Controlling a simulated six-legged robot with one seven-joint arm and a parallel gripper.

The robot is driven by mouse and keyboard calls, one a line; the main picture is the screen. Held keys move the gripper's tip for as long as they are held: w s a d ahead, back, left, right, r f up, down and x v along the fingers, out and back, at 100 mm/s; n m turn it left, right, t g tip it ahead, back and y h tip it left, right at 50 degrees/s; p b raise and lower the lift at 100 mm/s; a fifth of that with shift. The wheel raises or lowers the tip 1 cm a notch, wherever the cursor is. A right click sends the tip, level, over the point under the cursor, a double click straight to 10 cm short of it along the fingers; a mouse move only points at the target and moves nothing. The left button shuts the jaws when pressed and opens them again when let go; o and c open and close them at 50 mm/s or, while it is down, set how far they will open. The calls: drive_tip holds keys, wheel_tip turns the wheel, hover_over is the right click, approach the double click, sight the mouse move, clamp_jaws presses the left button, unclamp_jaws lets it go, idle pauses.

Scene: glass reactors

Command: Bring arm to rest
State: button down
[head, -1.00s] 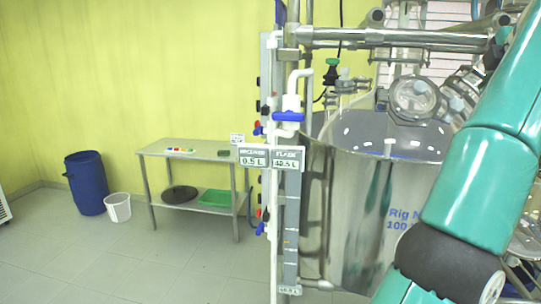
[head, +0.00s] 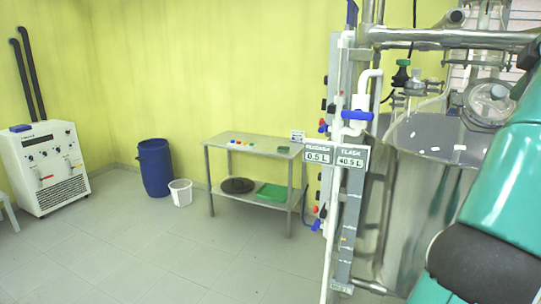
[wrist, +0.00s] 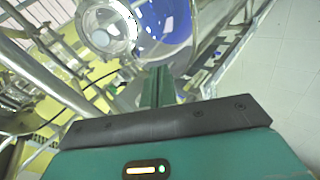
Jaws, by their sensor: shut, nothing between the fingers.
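My green arm (head: 490,200) fills the right side of the head view, in front of the large steel reactor vessel. My gripper (wrist: 160,85) shows in the wrist view as green fingers close together beyond a dark bar. It is shut with nothing between the fingers. Past the fingertips are the round glass port and the shiny vessel, with metal frame pipes to the left. The distance from the fingertips to the glass is hard to tell. The gripper is not visible in the head view.
The reactor rig's frame, with a blue-handled valve (head: 357,115) and display labels (head: 352,157), stands close at the right. A steel table (head: 258,146), white bucket (head: 180,193), blue barrel (head: 155,168) and white machine (head: 45,170) line the walls. The floor (head: 130,250) at left is clear.

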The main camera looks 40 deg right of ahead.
drive_tip(key=w+a+f+m+t+y, duration=0.15)
drive_tip(key=w+a, duration=0.35)
drive_tip(key=w, duration=0.6)
drive_tip(key=w+a+f+m+t+y, duration=0.1)
drive_tip(key=w+a+f, duration=0.3)
drive_tip(key=w, duration=0.7)
drive_tip(key=w+a+f+y, duration=0.1)
drive_tip(key=w+a+f, duration=0.4)
drive_tip(key=a, duration=0.4)
drive_tip(key=w+a+f+y, duration=0.2)
drive_tip(key=w+a+f, duration=0.1)
drive_tip(key=w+a, duration=0.5)
drive_tip(key=a+f+y, duration=0.1)
drive_tip(key=a+f, duration=0.5)
drive_tip(key=a, duration=0.4)
drive_tip(key=a+f+y, duration=0.1)
drive_tip(key=a+f, duration=0.4)
drive_tip(key=a, duration=0.4)
drive_tip(key=s+a+f+g, duration=0.1)
drive_tip(key=s+a+f, duration=0.2)
drive_tip(key=a+f, duration=0.4)
drive_tip(key=s+a+f+g, duration=0.1)
drive_tip(key=s+a+f, duration=0.2)
drive_tip(key=a+f, duration=0.4)
drive_tip(key=shift+s+a+f+y, duration=0.25)
drive_tip(key=shift+s+f+y, duration=0.1)
drive_tip(key=shift+y, duration=0.1)
drive_tip(key=shift+d+m, duration=0.2)
drive_tip(key=shift+m, duration=0.05)
